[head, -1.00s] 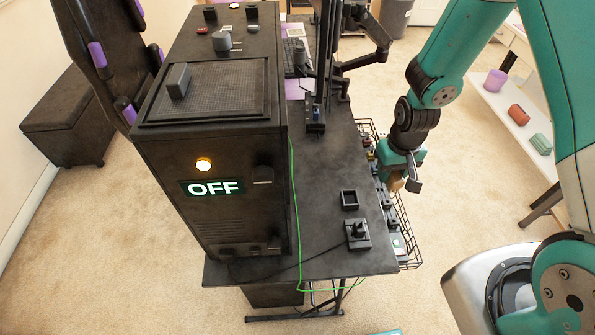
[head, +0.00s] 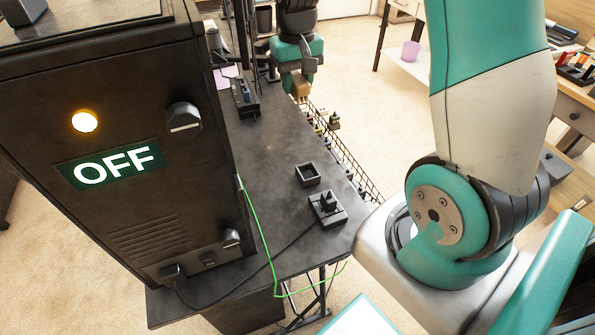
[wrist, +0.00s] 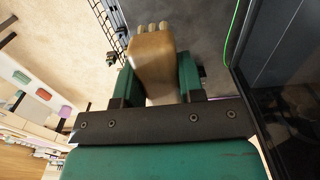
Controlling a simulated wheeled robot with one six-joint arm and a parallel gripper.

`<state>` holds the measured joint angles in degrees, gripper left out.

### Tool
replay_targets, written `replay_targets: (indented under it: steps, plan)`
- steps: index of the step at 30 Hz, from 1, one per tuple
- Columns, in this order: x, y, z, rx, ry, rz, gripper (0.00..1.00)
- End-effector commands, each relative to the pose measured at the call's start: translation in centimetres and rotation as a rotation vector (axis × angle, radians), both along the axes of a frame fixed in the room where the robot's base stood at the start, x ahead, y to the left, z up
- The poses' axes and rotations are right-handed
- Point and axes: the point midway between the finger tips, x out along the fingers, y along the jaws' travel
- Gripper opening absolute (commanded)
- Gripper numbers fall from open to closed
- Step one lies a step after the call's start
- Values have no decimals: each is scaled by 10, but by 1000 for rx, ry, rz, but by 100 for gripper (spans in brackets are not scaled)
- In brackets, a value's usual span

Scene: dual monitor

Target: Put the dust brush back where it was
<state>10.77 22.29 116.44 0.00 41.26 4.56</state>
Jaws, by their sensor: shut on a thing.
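The dust brush (wrist: 153,52) is a tan, wooden-looking piece with several rounded ends at its far tip. My gripper (wrist: 159,82) is shut on it, with one green finger on each side in the wrist view. In the head view, my gripper (head: 297,72) is at the top centre, above the far right edge of the dark desk (head: 262,135), and the tan brush (head: 301,90) hangs below it. The brush's lower end appears clear of the desk. I cannot tell which spot the brush came from.
A large dark cabinet with an OFF sign (head: 112,165) fills the left. A small square tray (head: 308,174) and a joystick box (head: 327,207) stand at the desk's near right. A wire basket (head: 345,152) runs along the right edge. A green cable (head: 259,227) crosses the near desk.

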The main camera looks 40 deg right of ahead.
Motion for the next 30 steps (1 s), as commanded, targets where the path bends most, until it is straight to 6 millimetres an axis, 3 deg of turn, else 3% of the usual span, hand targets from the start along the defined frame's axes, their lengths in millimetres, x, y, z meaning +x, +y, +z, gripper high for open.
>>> replay_targets:
  steps: [5,19,30]
  plan:
    - [-2,-4,-11,1,5,-14,13]
    - [-2,-3,-135,2,6,-13,13]
    - [-2,-3,-173,1,4,-12,13]
